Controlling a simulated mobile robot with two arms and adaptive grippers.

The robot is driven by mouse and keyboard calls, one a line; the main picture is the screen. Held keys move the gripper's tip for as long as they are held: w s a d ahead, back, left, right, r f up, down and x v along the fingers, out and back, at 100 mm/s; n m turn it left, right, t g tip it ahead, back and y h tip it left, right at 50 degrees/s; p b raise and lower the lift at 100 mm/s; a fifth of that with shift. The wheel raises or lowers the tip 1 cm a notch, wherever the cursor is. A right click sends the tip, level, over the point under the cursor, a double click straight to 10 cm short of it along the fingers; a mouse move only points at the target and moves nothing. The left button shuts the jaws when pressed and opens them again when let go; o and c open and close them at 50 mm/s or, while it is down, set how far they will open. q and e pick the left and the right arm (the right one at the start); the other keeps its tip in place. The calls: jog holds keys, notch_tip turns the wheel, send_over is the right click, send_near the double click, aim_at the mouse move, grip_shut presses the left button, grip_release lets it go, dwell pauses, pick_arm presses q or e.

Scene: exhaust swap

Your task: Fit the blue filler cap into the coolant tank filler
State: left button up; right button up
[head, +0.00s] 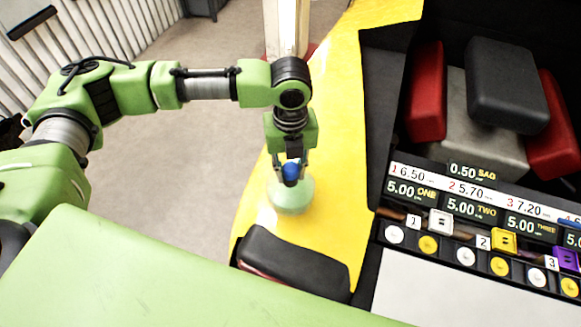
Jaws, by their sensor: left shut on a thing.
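The blue filler cap (291,171) is between the fingertips of my left gripper (291,168), which is shut on it. The gripper points down over the yellow body panel. Directly below the cap in the picture is a pale green translucent tank (290,196), set on the yellow panel; it looks like the coolant tank. Its filler opening is hidden behind the cap and the fingers. I cannot tell whether the cap touches the tank or hangs just above it. My right gripper is not in view.
The yellow panel (340,130) slopes around the tank. A black pad (295,262) lies in front of it. To the right are a panel with number labels and round buttons (465,256) and red and black cushions (507,84). Grey floor is open on the left.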

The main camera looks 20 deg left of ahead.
pick_arm(q)
jog(key=shift+f, duration=0.1)
jog(key=o, duration=1.1)
notch_tip(320, 180, up, 12)
dwell(0.4)
